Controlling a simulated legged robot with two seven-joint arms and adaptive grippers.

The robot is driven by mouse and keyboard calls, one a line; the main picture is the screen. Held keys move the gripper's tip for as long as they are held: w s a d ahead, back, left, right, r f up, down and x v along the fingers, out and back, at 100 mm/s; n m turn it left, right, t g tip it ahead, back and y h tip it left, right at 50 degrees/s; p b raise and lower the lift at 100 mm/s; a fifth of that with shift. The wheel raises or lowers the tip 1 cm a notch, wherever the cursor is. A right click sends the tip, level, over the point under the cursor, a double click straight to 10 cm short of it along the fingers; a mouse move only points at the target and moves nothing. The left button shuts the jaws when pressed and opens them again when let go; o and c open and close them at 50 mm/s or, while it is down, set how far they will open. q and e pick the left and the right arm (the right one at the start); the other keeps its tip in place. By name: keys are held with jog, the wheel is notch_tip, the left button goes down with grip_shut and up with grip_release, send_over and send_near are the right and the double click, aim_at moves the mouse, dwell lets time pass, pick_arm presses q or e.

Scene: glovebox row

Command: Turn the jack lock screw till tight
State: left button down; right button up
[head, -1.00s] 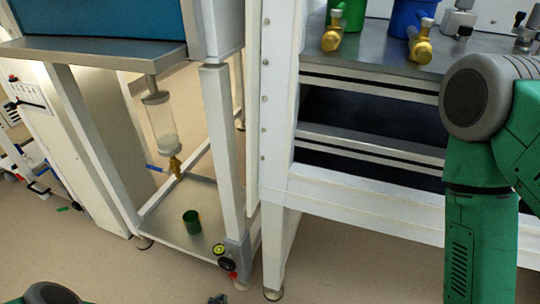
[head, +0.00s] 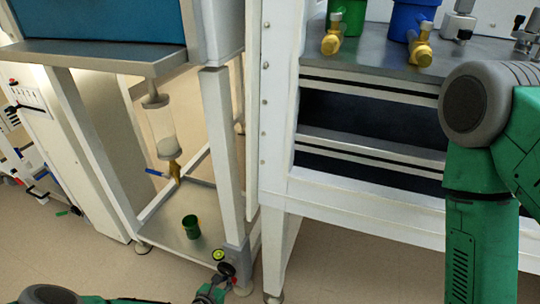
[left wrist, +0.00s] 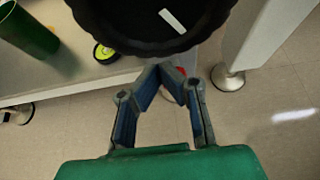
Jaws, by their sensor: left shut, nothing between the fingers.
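The lock screw is a black knob (head: 226,269) low on the front post of the left frame. In the left wrist view the knob (left wrist: 150,18) is large and ridged, with a white mark on its face; its top is cut off. My left gripper (head: 222,280) is just below the knob, partly over it in the head view. In the left wrist view its fingers (left wrist: 165,72) are shut with nothing between them, tips close under the knob's lower rim. I cannot tell whether they touch it. My right gripper is out of view.
A round yellow-green level (head: 218,255) sits beside the knob. A green cup (head: 191,226) stands on the frame's lower shelf (head: 207,205). The white post (head: 222,150) rises above the knob. A white bench (head: 350,205) stands to the right. Floor in front is clear.

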pick_arm(q)
jog(key=shift+d+f, duration=0.1)
jog(key=shift+f, duration=0.05)
dwell(0.7)
jog(key=shift+s+d, duration=0.3)
jog(key=shift+d, duration=0.45)
jog(key=shift+s+d, duration=0.15)
jog(key=shift+d, duration=0.1)
jog(key=shift+r, duration=0.35)
jog(key=s, duration=0.2)
jog(key=s+a, duration=0.2)
jog(key=s, duration=0.1)
jog(key=shift+s, duration=0.3)
jog(key=shift+d+r, duration=0.1)
